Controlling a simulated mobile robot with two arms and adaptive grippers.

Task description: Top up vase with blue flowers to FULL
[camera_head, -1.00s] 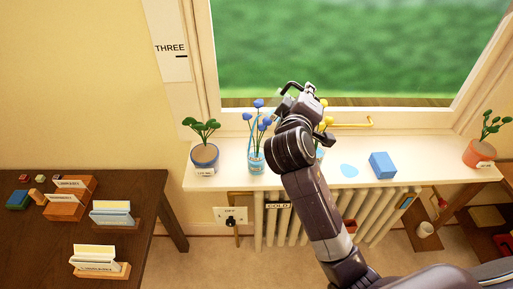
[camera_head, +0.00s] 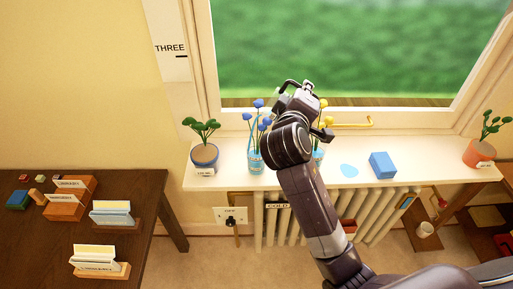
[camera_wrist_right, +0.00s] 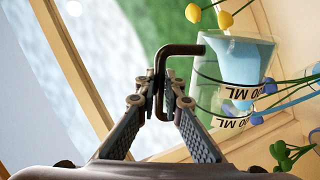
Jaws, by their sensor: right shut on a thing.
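The vase with blue flowers (camera_head: 256,163) stands on the white windowsill, left of my right arm, with pale blue water in it. Its water level against any mark is too small to read. My right gripper (camera_head: 299,92) is above the sill, up and right of this vase. In the wrist view my right gripper (camera_wrist_right: 165,108) is shut on the dark handle of a clear jug (camera_wrist_right: 228,75). The jug holds pale blue water, has ML labels and looks tilted. The head view mostly hides the jug. Blue blooms (camera_wrist_right: 268,86) show beside it. My left gripper is out of view.
A vase with yellow flowers (camera_head: 318,157) stands close right of my arm, partly hidden. A potted plant (camera_head: 205,155) is at left, another (camera_head: 479,153) at far right. A blue block (camera_head: 382,165) and a blue patch (camera_head: 349,171) lie on the sill. Window glass is close behind.

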